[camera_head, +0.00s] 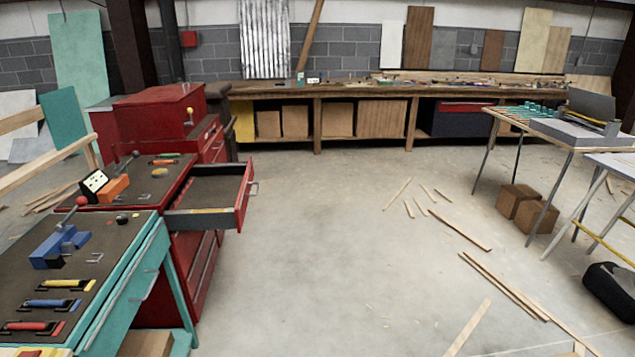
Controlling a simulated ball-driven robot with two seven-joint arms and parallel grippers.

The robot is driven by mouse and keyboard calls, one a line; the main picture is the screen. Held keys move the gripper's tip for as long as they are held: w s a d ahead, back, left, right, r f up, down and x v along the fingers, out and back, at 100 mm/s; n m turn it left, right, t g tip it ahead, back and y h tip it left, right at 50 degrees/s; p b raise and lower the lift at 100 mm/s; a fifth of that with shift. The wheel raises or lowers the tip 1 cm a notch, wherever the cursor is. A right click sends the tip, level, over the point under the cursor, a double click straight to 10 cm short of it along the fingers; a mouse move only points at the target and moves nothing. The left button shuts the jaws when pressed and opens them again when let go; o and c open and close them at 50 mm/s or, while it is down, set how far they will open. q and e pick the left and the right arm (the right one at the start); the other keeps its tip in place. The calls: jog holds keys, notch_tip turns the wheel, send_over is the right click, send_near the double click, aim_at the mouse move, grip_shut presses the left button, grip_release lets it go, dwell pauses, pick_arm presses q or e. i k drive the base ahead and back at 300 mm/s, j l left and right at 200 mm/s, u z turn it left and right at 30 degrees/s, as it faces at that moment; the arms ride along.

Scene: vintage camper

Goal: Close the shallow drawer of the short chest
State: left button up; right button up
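A red chest with a dark mat on its top (137,186) stands at the left. It is lower than the red cabinet behind it, so it looks like the short chest. Its shallow upper drawer (243,197) is pulled out to the right, over the open floor. Neither of my grippers shows in the view.
A teal tool cart (127,277) stands in front of the chest at the lower left. A taller red cabinet (160,112) stands behind. Wood strips (500,286) lie on the floor to the right, near folding tables (545,133). The floor (320,230) right of the drawer is clear.

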aim_at(214, 196)
jog(key=i+l+u, duration=0.25)
jog(key=i+u, duration=0.15)
jog(key=i+l+u, duration=0.45)
jog(key=k+j, duration=0.05)
jog(key=j, duration=0.05)
